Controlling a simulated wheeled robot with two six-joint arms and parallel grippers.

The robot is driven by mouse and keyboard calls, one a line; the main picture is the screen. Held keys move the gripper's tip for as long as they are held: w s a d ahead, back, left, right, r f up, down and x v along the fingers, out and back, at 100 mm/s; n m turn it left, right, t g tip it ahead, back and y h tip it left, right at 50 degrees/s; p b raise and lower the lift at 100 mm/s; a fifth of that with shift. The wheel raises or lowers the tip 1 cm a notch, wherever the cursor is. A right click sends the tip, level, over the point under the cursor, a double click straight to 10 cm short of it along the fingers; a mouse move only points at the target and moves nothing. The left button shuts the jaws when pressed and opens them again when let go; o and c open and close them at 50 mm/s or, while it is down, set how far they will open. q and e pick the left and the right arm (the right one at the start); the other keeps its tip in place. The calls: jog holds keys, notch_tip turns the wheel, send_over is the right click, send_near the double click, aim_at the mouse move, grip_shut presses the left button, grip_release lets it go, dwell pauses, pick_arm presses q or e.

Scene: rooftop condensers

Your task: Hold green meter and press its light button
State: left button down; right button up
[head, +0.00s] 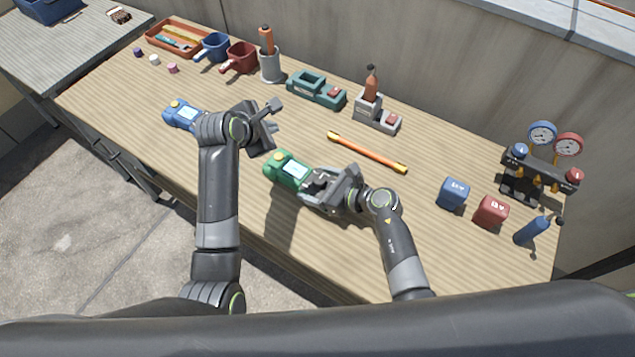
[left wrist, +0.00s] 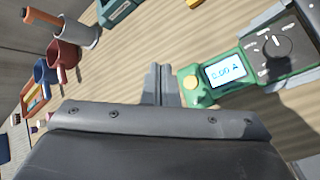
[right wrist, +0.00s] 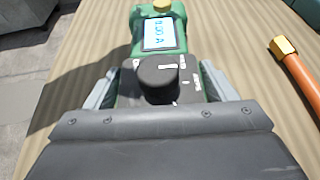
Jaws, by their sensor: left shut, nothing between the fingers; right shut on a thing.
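The green meter (head: 287,172) has a lit screen, a black dial and a yellow button at its far end. In the right wrist view the meter (right wrist: 182,40) lies between my right fingers, which grip its dial section. My right gripper (head: 322,182) is shut on it. In the left wrist view the yellow button (left wrist: 190,82) sits just right of my left gripper (left wrist: 162,85), whose fingers are together and empty. In the head view my left gripper (head: 272,122) is above and left of the meter.
A blue meter (head: 184,114) lies left of my left arm. Cups, a teal device (head: 316,88) and a gauge manifold (head: 538,170) stand further off. Blue (head: 453,193) and red (head: 491,212) blocks are at right.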

aim_at(276, 159)
pick_arm(q)
jog(key=shift+f, duration=4.15)
jog(key=shift+f, duration=0.1)
jog(key=shift+f, duration=0.35)
jog(key=shift+r, duration=0.5)
jog(key=shift+r, duration=3)
